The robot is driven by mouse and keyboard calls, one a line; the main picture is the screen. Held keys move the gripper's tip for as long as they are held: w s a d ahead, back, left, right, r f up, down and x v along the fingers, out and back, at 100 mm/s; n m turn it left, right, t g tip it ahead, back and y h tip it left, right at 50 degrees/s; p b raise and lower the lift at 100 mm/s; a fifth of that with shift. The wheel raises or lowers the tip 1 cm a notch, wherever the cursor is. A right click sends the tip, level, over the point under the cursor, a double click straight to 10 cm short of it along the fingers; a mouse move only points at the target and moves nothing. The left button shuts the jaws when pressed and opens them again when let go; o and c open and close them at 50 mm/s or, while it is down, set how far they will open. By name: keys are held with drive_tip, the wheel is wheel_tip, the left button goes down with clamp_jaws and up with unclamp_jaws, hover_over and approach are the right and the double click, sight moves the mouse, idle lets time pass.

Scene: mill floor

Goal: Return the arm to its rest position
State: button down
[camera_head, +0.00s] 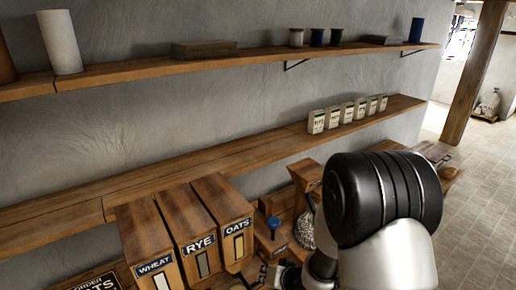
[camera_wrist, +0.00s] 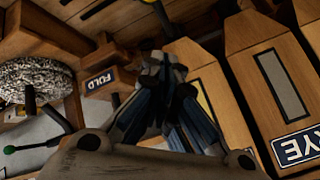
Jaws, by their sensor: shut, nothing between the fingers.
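My arm fills the lower right of the head view, with its black joint cap and pale link in front of the bench. My gripper (camera_wrist: 165,65) shows in the wrist view with its fingers together and nothing between them. It points toward the gap between the wooden grain bins and a wooden block marked "FOLD". In the head view the gripper is mostly hidden behind the arm's lower parts. The bins are labelled WHEAT (camera_head: 148,240), RYE (camera_head: 192,230) and OATS (camera_head: 228,215). The RYE bin also shows in the wrist view (camera_wrist: 255,80).
Two wooden wall shelves (camera_head: 200,160) run above the bench, the lower holding a row of small labelled packets (camera_head: 345,113). The "FOLD" block (camera_wrist: 110,82) and a speckled round thing (camera_wrist: 35,80) stand near the gripper. Tiled floor (camera_head: 480,165) is open at the right.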

drive_tip(key=s+d+r+h+b, duration=0.2)
drive_tip(key=s+d+h+b, duration=0.15)
drive_tip(key=d+b, duration=0.3)
drive_tip(key=s+d+r+h+b, duration=0.2)
drive_tip(key=s+d+r+b, duration=0.15)
drive_tip(key=d+b, duration=0.3)
drive_tip(key=s+f+g+b, duration=0.1)
drive_tip(key=s+b, duration=0.4)
drive_tip(key=s, duration=0.5)
drive_tip(key=s+f+g+b, duration=0.1)
drive_tip(key=s+f+b, duration=0.2)
drive_tip(key=s, duration=0.6)
drive_tip(key=shift+s+a+f+n+g+b, duration=0.3)
drive_tip(key=shift+s+a+n+b, duration=0.15)
drive_tip(key=shift+b, duration=0.55)
